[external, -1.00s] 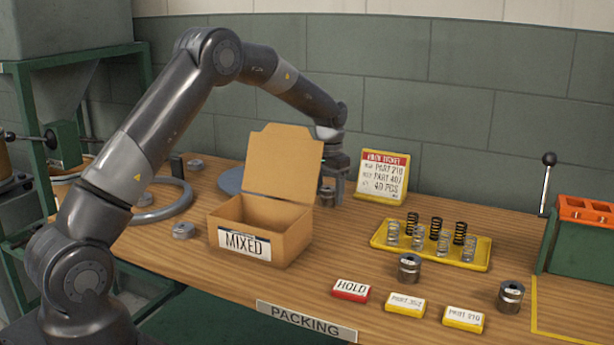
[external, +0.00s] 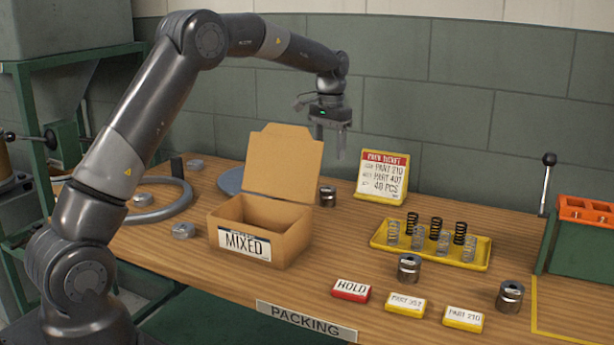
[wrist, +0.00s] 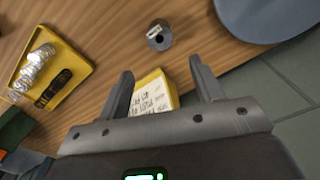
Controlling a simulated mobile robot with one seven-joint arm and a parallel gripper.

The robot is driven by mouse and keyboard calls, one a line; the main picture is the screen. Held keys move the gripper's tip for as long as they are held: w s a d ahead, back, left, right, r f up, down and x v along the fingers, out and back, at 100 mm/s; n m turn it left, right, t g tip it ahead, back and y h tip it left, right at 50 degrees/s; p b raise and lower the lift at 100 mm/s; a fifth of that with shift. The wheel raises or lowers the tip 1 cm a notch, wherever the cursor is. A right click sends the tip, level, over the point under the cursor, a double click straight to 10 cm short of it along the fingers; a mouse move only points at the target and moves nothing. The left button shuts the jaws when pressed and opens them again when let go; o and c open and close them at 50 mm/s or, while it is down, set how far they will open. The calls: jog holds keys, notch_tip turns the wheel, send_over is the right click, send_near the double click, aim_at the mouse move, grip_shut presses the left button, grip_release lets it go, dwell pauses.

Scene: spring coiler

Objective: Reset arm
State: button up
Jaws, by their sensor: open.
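My gripper (external: 331,140) is in the air above the back of the bench, behind and to the right of the open MIXED box (external: 285,247). Its fingers point down, apart, with nothing between them. In the wrist view my gripper (wrist: 160,80) also shows two spread, empty fingers. A small metal cylinder (external: 327,196) stands on the bench below it, beside the box's raised lid. The cylinder also shows beyond the fingers in the wrist view (wrist: 159,36).
A yellow order sign (external: 382,177) stands right of the gripper. A yellow tray (external: 465,262) holds several springs. Two more metal cylinders (external: 409,267) (external: 510,296), a red HOLD block (external: 351,290) and two yellow part blocks (external: 405,304) (external: 464,318) sit in front. A grey ring (external: 165,212) lies left.

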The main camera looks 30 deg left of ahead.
dwell(0.3)
jog(key=s+a+r+n, duration=0.1)
jog(key=s+a+r, duration=0.1)
jog(key=s+a, duration=0.35)
jog(key=s+a+r+n+y, duration=0.1)
jog(key=s+a, duration=0.1)
jog(key=a, duration=0.6)
jog(key=s+a+r+n, duration=0.1)
jog(key=s+a+r, duration=0.1)
jog(key=s+a, duration=0.35)
jog(key=s+r+t, duration=0.2)
jog(key=s+r, duration=0.1)
jog(key=s, duration=0.4)
jog(key=s+r+t, duration=0.1)
jog(key=s+r, duration=0.3)
jog(key=s, duration=0.4)
jog(key=s+d+f+n+t+h, duration=0.1)
jog(key=s+d+f+t, duration=0.1)
jog(key=s, duration=1.1)
jog(key=shift+s+d+f+n+t, duration=0.2)
jog(key=shift+d+f+n+t, duration=0.1)
jog(key=shift+d, duration=0.15)
jog(key=shift+o, duration=0.4)
